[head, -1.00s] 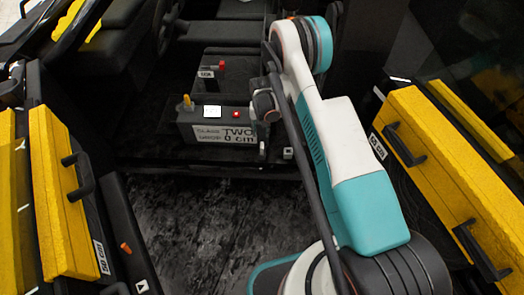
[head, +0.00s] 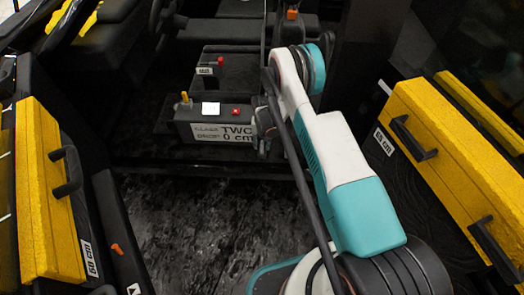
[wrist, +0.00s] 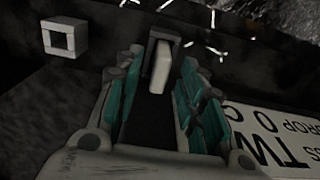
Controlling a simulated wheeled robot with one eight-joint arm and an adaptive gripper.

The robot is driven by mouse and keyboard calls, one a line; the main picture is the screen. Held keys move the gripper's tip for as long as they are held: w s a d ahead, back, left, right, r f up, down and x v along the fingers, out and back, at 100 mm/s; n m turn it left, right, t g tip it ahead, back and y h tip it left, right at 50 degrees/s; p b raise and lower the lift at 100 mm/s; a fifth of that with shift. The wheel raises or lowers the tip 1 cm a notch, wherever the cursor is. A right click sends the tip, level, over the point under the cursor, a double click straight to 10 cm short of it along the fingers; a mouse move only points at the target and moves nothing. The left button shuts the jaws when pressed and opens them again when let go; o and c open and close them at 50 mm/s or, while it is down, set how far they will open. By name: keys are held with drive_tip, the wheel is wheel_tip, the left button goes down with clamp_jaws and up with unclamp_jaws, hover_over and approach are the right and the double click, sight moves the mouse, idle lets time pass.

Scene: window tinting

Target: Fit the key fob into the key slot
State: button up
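My gripper (wrist: 160,75) reaches down at the right end of the black box; it also shows in the head view (head: 263,143), small and partly hidden by my arm. In the wrist view its two teal-padded fingers stand apart. A pale, upright piece, which looks like the key fob (wrist: 161,68), sits between the fingertips inside a dark frame. I cannot tell whether the pads touch it. A pale square ring with a dark opening, which looks like the key slot (wrist: 48,38), lies to the left of the fingers, apart from them.
The black box (head: 185,132) carries a white label (head: 222,133), a yellow knob (head: 184,97), a white square and a red button (head: 235,112). Yellow cases with black handles stand left (head: 50,190) and right (head: 440,130). The dark floor between them is clear.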

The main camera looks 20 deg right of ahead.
clamp_jaws()
drive_tip(key=shift+r, duration=0.1)
wheel_tip(320, 180, up, 20)
drive_tip(key=p, duration=0.6)
drive_tip(key=shift+p, duration=0.4)
